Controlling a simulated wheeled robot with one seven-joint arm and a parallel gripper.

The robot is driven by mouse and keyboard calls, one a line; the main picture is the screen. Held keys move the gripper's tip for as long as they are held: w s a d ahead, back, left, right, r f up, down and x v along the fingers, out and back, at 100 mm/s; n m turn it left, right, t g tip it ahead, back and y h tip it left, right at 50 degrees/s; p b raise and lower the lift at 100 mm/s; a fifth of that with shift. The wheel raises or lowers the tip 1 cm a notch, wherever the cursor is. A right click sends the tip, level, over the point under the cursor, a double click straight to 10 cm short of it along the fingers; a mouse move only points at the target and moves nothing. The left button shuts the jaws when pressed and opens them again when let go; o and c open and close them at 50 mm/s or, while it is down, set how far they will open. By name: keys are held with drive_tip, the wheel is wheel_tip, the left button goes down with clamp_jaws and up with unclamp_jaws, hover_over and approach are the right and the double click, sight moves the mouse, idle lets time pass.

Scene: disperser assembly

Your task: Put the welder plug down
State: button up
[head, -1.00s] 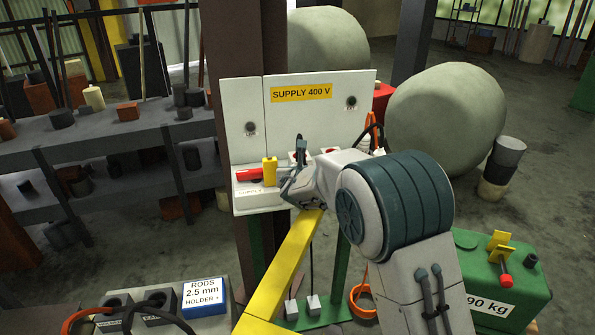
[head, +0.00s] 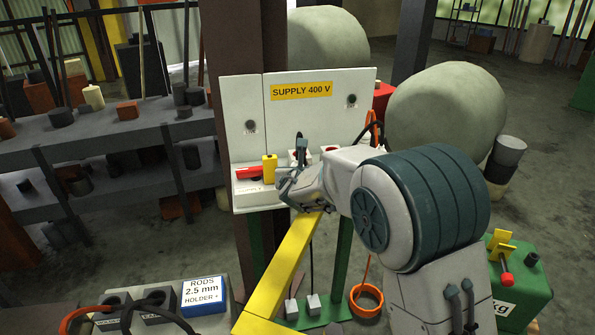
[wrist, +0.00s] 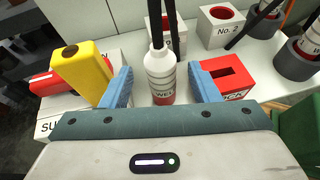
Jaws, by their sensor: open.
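The fingers are open, with a gap on each side of the plug. My gripper (head: 287,187) is low at the shelf of the supply panel (head: 320,115) in the head view, where my wrist hides the plug.
A red slotted lock block (wrist: 228,76) is close right of the fingers. A yellow block (wrist: 82,72) and a red handle (wrist: 42,83) are at the left. The white No. 2 socket (wrist: 220,24) and another socket (wrist: 174,40) stand behind. A yellow beam (head: 285,265) lies below.

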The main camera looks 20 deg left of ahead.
drive_tip(key=v, duration=0.8)
drive_tip(key=shift+b, duration=0.4)
drive_tip(key=shift+s+d, duration=0.1)
drive_tip(key=d+r+m+h, duration=0.3)
drive_tip(key=d+m+h, duration=0.3)
drive_tip(key=d+m, duration=0.9)
drive_tip(key=s+d+f+m+g+h, duration=0.1)
drive_tip(key=s+d+m+g, duration=0.2)
drive_tip(key=d, duration=0.5)
drive_tip(key=s+d+m+g+h, duration=0.1)
drive_tip(key=s+d+m+h, duration=0.2)
drive_tip(key=d, duration=0.5)
drive_tip(key=s+d+f+m+g+y, duration=0.1)
drive_tip(key=s+d+f+m+g, duration=0.2)
drive_tip(key=s+d+m, duration=0.55)
drive_tip(key=s+a+f+m+g+y, duration=0.1)
drive_tip(key=s+m+y, duration=0.1)
drive_tip(key=s+m, duration=0.3)
drive_tip(key=s+a+f+m+g+y, duration=0.1)
drive_tip(key=s+a+m+y, duration=0.1)
drive_tip(key=s+m, duration=0.3)
drive_tip(key=shift+s+f+m+g, duration=0.25)
drive_tip(key=shift+s+m+g, duration=0.15)
drive_tip(key=shift+s, duration=0.5)
